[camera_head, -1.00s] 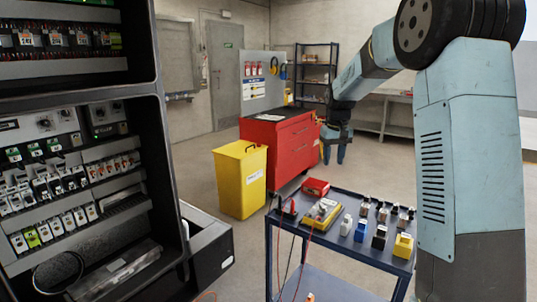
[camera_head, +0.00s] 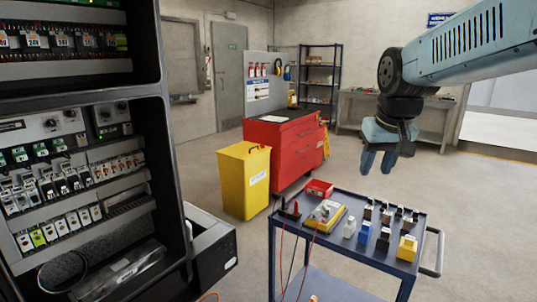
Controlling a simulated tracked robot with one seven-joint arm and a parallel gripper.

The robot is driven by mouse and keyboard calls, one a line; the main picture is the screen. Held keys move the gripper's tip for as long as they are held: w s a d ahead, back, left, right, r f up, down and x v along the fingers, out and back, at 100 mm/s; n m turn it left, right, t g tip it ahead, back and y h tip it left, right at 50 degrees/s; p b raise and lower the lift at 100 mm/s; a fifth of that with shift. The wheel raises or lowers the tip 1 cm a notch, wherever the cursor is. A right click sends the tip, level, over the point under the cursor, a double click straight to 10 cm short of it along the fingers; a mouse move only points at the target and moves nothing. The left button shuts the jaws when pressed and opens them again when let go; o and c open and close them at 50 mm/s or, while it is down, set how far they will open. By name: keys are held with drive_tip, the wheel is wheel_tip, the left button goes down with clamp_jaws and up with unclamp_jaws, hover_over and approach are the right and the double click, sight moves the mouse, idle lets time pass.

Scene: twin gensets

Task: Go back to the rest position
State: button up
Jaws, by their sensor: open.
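My gripper (camera_head: 377,163) hangs at the end of my blue-grey arm, in the upper right of the view. Its two fingers point down and stand apart, with nothing between them. It is in the air above and beyond the back right part of the blue cart (camera_head: 426,240). The arm comes in from the right edge of the picture.
The cart holds a red bin (camera_head: 319,188), a yellow meter (camera_head: 325,216), a yellow block (camera_head: 406,248) and several small parts. An open electrical cabinet (camera_head: 168,180) stands at left. A yellow bin (camera_head: 243,181) and red tool chest (camera_head: 286,150) stand behind. Floor at right is clear.

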drive_tip(key=s+f+t, duration=0.1)
drive_tip(key=s+f, duration=0.2)
drive_tip(key=s, duration=0.9)
drive_tip(key=shift+f, duration=0.2)
